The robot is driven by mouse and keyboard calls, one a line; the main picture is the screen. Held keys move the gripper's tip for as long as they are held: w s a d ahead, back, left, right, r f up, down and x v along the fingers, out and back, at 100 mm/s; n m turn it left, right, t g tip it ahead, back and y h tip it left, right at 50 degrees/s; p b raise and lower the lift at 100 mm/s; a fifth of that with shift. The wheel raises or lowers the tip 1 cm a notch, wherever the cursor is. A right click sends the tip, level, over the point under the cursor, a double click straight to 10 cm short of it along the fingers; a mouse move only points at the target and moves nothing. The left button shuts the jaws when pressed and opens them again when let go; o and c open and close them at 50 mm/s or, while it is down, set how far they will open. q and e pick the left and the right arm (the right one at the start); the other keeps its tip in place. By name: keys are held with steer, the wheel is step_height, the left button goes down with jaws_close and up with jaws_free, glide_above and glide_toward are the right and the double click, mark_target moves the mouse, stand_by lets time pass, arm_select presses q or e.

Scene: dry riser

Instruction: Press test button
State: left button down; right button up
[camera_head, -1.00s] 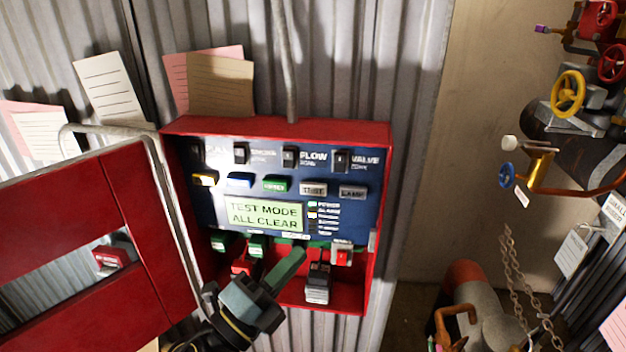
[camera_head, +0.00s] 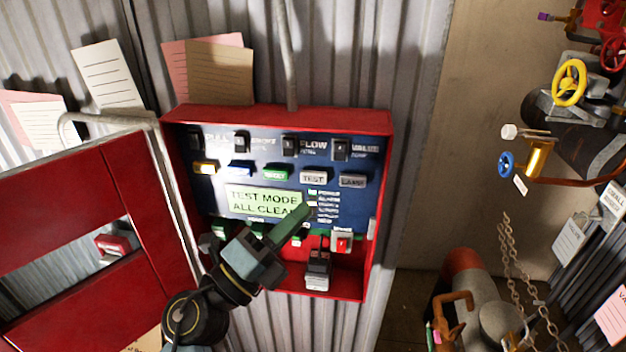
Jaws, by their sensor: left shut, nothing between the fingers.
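The TEST button (camera_head: 313,177) is a grey key in the row of keys on the blue panel (camera_head: 215,180) of the red control box. It sits between the green key (camera_head: 276,174) and the grey LAMP key (camera_head: 352,180). The display (camera_head: 262,203) below reads "TEST MODE ALL CLEAR". My left gripper (camera_head: 303,212) is shut and empty, its fingertips in front of the display's right end, below the TEST button. They look apart from the button; whether they touch the panel I cannot tell. My right gripper is not in view.
The box's red door (camera_head: 70,240) hangs open at the left. Several switches line the panel's top, and small blocks sit in the box's lower part. Pipes with a yellow valve wheel (camera_head: 569,83) and a chain (camera_head: 515,270) stand at the right.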

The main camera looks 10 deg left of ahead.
mark_target(320, 175)
arm_select(q)
steer(key=shift+w+d+b, duration=0.15)
steer(key=shift+w+b, duration=0.3)
steer(key=shift+w, duration=2.55)
steer(key=shift+w, duration=0.1)
steer(key=shift+w, duration=0.3)
steer(key=shift+w, duration=0.5)
steer(key=shift+s, duration=0.1)
stand_by(0.5)
steer(key=shift+s+p, duration=0.4)
steer(key=shift+s, duration=0.45)
